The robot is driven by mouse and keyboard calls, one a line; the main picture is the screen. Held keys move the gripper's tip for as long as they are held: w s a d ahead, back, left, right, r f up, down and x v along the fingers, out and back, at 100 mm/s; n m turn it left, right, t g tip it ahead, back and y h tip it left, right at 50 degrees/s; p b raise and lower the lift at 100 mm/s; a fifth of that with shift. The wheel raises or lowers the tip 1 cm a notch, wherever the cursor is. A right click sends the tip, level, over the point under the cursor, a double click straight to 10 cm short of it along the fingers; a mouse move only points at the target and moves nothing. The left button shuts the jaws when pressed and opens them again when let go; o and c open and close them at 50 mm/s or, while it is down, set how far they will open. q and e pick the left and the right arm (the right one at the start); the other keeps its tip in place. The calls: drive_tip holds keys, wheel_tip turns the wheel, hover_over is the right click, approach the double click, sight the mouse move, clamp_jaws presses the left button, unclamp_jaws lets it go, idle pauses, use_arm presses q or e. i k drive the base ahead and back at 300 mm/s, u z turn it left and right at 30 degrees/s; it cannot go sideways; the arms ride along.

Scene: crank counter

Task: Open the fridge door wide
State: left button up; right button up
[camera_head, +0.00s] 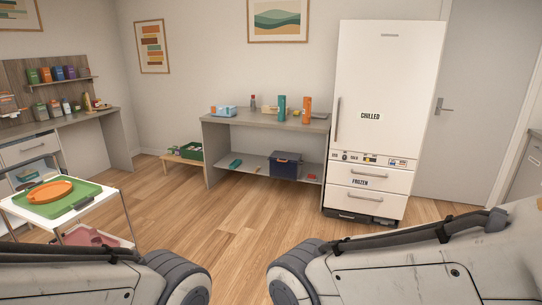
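The white fridge (385,75) stands against the back wall at the right. Its tall upper door, labelled CHILLED, looks shut. A vertical handle (337,119) runs along the door's left edge. Below are a strip of small controls or labels and two drawers, the upper one labelled FROZEN (368,175), both looking shut. Parts of my two arms fill the bottom left and bottom right of the head view, well short of the fridge. Neither gripper's fingers show.
Open wood floor (240,220) lies before the fridge. A grey shelf table (230,122) with bottles and boxes stands left of it. A white cart (25,207) with a green tray is at the left. A grey door (465,150) is right of the fridge.

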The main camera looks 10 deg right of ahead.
sight(386, 70)
drive_tip(key=z, duration=0.4)
drive_tip(key=i, duration=1.95)
drive_tip(key=z, duration=0.2)
drive_tip(key=i, duration=1.95)
drive_tip(key=u, duration=0.25)
